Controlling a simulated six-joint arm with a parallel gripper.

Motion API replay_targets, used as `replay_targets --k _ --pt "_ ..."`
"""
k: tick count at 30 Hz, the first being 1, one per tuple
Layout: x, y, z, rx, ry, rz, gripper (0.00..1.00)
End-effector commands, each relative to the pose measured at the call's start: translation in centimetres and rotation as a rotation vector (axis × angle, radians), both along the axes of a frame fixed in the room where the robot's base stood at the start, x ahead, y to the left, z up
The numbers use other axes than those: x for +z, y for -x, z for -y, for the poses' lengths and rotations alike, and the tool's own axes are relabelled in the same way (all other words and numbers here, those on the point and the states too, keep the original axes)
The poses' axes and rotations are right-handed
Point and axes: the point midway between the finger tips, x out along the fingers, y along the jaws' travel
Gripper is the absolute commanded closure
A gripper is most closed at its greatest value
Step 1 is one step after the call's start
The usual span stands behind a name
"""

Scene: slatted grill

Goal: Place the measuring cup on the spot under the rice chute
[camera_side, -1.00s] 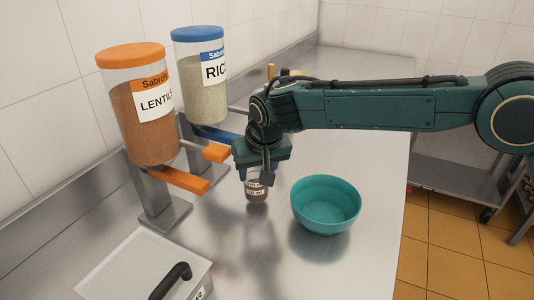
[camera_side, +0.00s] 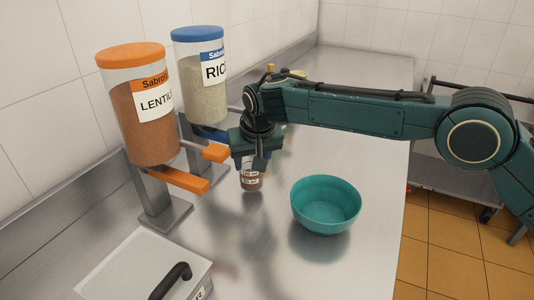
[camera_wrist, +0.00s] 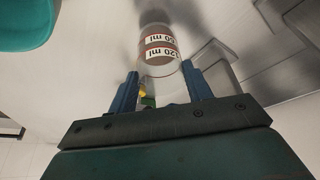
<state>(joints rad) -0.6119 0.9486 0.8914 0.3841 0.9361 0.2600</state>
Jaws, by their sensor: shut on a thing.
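The measuring cup (camera_side: 251,178) is small and clear with white level labels. My gripper (camera_side: 252,163) is shut on it and holds it upright, seemingly just above the steel counter. In the wrist view the cup (camera_wrist: 158,50) sits between the two blue fingers (camera_wrist: 159,88), its labels facing the camera. The rice dispenser (camera_side: 205,88), with a blue lid, stands behind and left of my gripper. Its blue chute (camera_side: 210,133) is partly hidden by the lentil dispenser's orange parts and my wrist. The spot under it is hidden in the side view.
The lentil dispenser (camera_side: 138,115) with orange chute (camera_side: 178,178) stands close on the left, in front of the rice one. A teal bowl (camera_side: 325,207) stands to the right. A lidded bin (camera_side: 145,268) is at the front left.

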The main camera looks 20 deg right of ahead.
Motion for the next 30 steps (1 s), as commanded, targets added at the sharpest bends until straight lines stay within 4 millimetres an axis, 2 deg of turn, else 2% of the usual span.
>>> replay_targets --k 5,12,26,27,30 --pt "0.0 -0.8 0.1 -0.001 0.0 0.0 0.91" --pt "-1.4 -0.7 0.1 0.0 -0.001 -0.001 0.91" --pt "-1.8 -0.7 0.1 0.0 -0.001 0.0 0.91" --pt "-1.8 -0.7 0.1 0.0 -0.001 0.0 0.44" --pt "-1.8 -0.7 0.1 0.0 -0.001 0.0 0.29"
